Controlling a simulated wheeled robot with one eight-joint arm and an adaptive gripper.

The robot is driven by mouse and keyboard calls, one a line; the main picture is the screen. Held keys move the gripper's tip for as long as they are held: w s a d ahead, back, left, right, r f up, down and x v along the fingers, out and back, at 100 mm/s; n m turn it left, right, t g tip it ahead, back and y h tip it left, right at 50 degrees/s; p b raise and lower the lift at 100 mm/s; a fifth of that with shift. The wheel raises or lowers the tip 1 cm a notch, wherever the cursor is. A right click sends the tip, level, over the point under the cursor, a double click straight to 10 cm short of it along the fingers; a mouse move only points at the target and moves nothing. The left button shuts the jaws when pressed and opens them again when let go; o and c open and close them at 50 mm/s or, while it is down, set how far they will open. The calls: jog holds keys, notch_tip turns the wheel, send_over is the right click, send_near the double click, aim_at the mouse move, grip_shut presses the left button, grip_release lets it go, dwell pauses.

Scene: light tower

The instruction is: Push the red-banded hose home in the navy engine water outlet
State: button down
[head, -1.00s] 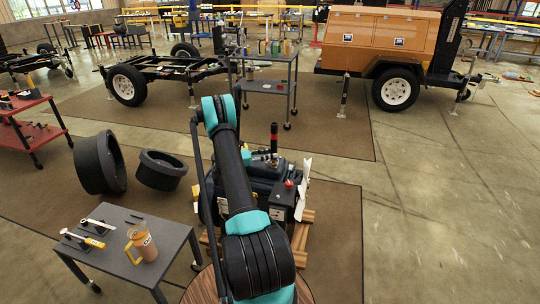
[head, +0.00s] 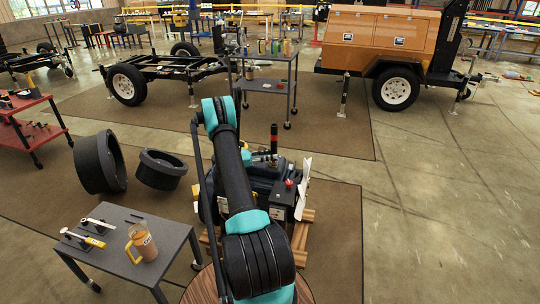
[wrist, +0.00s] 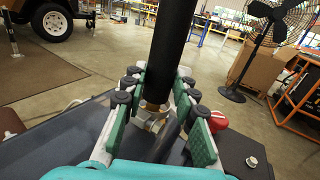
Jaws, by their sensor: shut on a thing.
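Below the hose is a brass-coloured metal fitting (wrist: 152,116), apparently at the outlet; how deep the hose sits cannot be told. The navy engine (head: 262,181) stands below my arm in the head view, partly hidden by it.
A red knob (head: 289,183) sits on the engine close to the hose; a white fan (head: 303,190) is at its right side. A grey table (head: 140,250) with a jug (head: 141,242) stands at left.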

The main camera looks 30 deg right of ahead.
jog(key=shift+f, duration=1.35)
dwell(0.3)
jog(key=shift+r, duration=0.1)
jog(key=shift+r, duration=1.45)
jog(key=shift+f, duration=1.35)
dwell(1.4)
jog(key=shift+r, duration=1.35)
dwell(0.7)
